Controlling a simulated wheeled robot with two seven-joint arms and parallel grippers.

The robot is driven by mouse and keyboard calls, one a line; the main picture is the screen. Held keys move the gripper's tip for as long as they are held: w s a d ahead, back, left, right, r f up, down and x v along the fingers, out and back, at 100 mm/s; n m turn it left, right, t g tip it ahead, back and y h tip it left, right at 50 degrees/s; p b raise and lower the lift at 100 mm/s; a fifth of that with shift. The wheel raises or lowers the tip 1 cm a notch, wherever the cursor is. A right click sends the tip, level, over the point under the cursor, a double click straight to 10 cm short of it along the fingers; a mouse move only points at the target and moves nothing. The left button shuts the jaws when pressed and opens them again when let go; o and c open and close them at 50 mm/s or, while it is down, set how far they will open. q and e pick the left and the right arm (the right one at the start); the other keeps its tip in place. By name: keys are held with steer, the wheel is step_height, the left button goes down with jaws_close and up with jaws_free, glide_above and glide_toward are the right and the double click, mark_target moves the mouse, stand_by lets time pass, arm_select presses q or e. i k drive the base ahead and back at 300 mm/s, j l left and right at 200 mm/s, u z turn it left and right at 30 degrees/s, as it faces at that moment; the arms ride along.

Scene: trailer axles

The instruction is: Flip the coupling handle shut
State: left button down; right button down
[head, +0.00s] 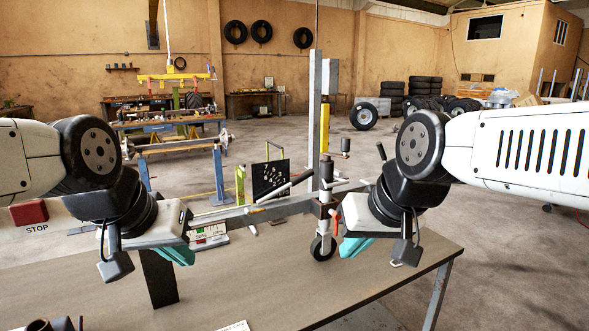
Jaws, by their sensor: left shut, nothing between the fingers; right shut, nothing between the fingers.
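A grey trailer drawbar (290,207) runs behind the table, from behind my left gripper towards the right. A light grey lever with a dark grip (302,177) rises at a slant above it and looks like the coupling handle, standing up rather than lying flat. The coupling's front end is mostly hidden by my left gripper. My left gripper (178,254), with teal fingertips, is shut and empty, left of the lever and apart from it. My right gripper (355,246) is shut and empty, to the right of the jockey wheel, pointing down over the table's far edge.
A jockey wheel (322,247) with a red clamp handle (334,223) stands between my grippers. A black panel (270,178) is behind the lever. Open floor lies right.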

mark_target(379, 145)
steer(key=l+z, duration=0.15)
steer(key=l, duration=0.7)
steer(key=l+z, duration=0.1)
steer(key=l, duration=0.75)
steer(key=i, duration=0.05)
